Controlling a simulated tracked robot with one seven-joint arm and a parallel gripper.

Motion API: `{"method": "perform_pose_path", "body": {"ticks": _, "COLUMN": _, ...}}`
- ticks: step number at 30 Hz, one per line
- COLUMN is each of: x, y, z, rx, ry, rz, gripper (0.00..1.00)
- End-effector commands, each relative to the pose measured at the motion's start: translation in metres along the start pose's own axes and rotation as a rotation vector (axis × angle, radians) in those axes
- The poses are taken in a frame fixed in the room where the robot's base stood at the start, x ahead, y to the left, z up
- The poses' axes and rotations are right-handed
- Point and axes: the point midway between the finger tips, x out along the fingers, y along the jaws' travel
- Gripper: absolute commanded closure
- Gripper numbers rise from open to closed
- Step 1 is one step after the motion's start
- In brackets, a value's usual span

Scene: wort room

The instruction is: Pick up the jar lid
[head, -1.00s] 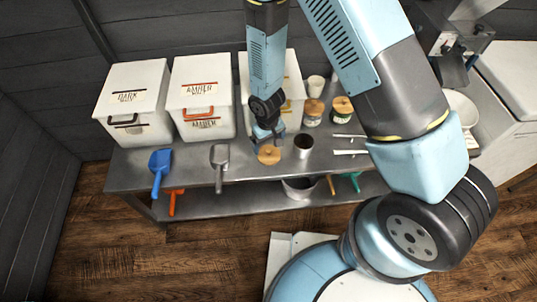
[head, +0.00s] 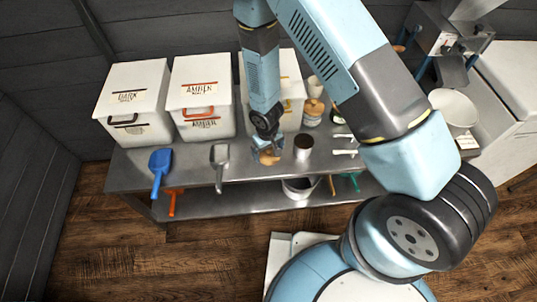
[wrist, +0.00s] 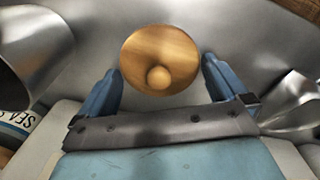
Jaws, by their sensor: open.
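The jar lid (wrist: 160,58) is a round wooden disc with a small knob, lying on the steel table. In the head view the lid (head: 270,159) is partly hidden by my gripper (head: 268,150), which is right over it. In the wrist view my gripper (wrist: 161,82) is open, one blue finger on each side of the lid's near edge. A gap shows between the lid and each finger, so it is not held.
A steel cup (head: 303,146) stands just right of the lid, and a metal scoop (head: 219,164) lies to its left. White bins (head: 201,95) stand behind. A wooden-lidded jar (head: 313,112) is at the back right. A blue scoop (head: 159,170) lies further left.

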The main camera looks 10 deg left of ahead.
Motion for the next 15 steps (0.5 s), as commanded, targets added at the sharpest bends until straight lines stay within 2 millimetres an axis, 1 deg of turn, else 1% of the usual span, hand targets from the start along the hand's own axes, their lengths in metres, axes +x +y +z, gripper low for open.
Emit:
{"method": "perform_pose_path", "body": {"ticks": 1, "x": -0.0001, "y": -0.0001, "z": 0.0001, "rx": 0.0, "ry": 0.0, "rz": 0.0, "gripper": 0.03}}
{"method": "perform_pose_path", "body": {"ticks": 11, "x": -0.0002, "y": -0.0004, "z": 0.0001, "rx": -0.001, "ry": 0.0, "rz": 0.0, "gripper": 0.34}}
{"method": "perform_pose_path", "body": {"ticks": 15, "x": -0.0002, "y": -0.0005, "z": 0.0001, "rx": -0.001, "ry": 0.0, "rz": 0.0, "gripper": 0.36}}
